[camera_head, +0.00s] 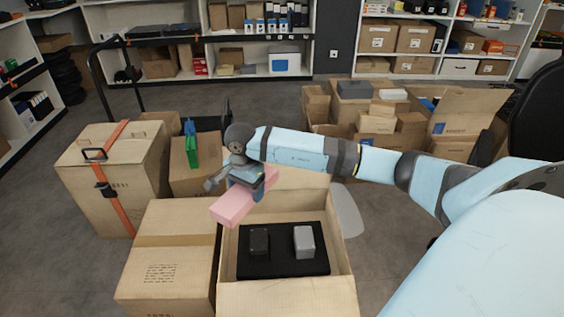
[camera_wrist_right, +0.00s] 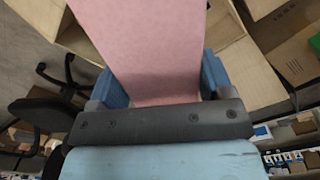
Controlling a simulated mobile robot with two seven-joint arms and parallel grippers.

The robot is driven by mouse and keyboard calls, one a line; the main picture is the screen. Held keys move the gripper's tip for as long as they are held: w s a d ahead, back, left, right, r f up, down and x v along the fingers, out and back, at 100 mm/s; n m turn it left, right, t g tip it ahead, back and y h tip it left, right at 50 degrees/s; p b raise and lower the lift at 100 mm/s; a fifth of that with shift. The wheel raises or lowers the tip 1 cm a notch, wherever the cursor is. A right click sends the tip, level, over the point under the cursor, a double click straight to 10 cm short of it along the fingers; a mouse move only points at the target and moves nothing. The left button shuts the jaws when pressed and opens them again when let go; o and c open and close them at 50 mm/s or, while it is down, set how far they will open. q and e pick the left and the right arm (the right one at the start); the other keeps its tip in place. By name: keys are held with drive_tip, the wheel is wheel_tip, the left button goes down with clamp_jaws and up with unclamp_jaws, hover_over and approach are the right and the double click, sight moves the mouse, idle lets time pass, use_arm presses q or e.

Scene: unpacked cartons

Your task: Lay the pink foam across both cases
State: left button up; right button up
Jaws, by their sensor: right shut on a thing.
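The pink foam (camera_head: 238,204) is a long flat block, held in my right gripper (camera_head: 250,180) above the back left edge of the open carton. In the right wrist view the foam (camera_wrist_right: 145,45) lies between the two blue fingers of the gripper (camera_wrist_right: 155,80). A dark case (camera_head: 259,241) and a light grey case (camera_head: 304,242) stand side by side, apart, in the black insert (camera_head: 285,264) of the open carton (camera_head: 340,262). Nothing lies on their tops. My left gripper does not show.
A closed carton (camera_head: 165,255) stands left of the open one. A strapped carton (camera_head: 75,165) and a box with a green item (camera_head: 191,150) stand behind it. Several filled boxes (camera_head: 376,124) stand at the back right. Shelves line the back wall.

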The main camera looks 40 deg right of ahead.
drive_tip(key=s+d+f+m, duration=0.3)
drive_tip(key=d+f+m, duration=0.2)
drive_tip(key=d+m, duration=0.55)
wheel_tip(320, 180, down, 20)
drive_tip(key=b, duration=0.7)
drive_tip(key=shift+a+r, duration=0.1)
drive_tip(key=shift+r, duration=0.05)
drive_tip(key=shift+f, duration=0.2)
drive_tip(key=shift+r, duration=0.1)
drive_tip(key=shift+f+b, duration=0.35)
drive_tip(key=shift+f, duration=0.1)
drive_tip(key=o, duration=0.9)
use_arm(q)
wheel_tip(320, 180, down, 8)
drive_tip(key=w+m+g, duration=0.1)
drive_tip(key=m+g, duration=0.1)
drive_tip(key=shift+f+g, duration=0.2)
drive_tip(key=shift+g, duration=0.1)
